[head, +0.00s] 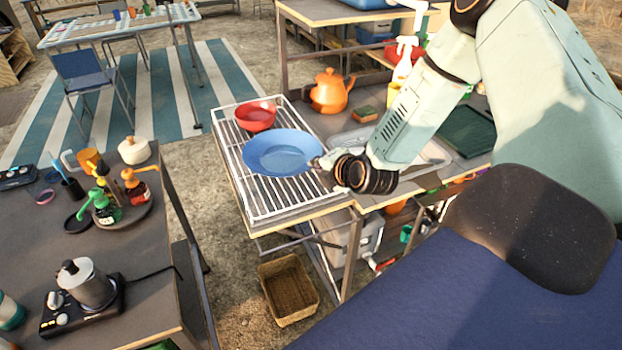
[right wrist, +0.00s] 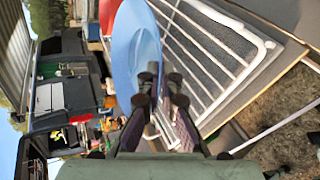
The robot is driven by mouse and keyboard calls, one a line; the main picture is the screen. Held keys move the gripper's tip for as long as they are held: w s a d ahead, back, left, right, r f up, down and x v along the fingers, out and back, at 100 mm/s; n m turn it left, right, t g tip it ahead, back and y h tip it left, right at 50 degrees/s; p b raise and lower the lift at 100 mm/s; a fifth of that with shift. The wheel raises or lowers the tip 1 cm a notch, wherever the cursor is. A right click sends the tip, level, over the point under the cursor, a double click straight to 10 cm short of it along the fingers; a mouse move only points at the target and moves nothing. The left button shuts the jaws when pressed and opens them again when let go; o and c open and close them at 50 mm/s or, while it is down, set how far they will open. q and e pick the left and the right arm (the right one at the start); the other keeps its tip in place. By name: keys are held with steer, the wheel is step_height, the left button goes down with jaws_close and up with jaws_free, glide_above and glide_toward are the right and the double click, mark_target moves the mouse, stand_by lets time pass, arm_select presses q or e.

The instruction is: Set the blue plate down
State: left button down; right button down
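The blue plate (head: 283,153) is over the white wire rack (head: 262,196) in the head view, right side up and close to level. My right gripper (head: 322,164) is at the plate's right edge, and its fingers hold the rim. In the right wrist view the plate (right wrist: 136,45) runs down between the two fingertips (right wrist: 160,88). The rack's bars (right wrist: 205,45) show beside it. I cannot tell whether the plate's underside touches the rack. My left gripper is not in view.
A red bowl (head: 255,115) sits on the rack just behind the plate. An orange kettle (head: 331,92) and a sponge (head: 365,115) stand behind to the right. The rack's front part is bare. A wicker basket (head: 289,289) is on the ground below.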

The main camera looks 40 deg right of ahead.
mark_target(316, 189)
steer(key=shift+w+a+f, duration=0.1)
steer(key=shift+w+f, duration=0.05)
steer(key=shift+f, duration=0.45)
steer(key=f, duration=0.1)
steer(key=b, duration=0.1)
steer(key=f, duration=0.1)
steer(key=shift+s+f+b, duration=0.25)
steer(key=shift+f+b, duration=0.1)
steer(key=shift+b, duration=0.05)
steer(key=shift+w, duration=0.2)
steer(key=c, duration=2)
jaws_free()
steer(key=shift+f, duration=0.15)
steer(key=o, duration=0.5)
steer(key=shift+s+r, duration=0.2)
steer(key=shift+w+f, duration=0.1)
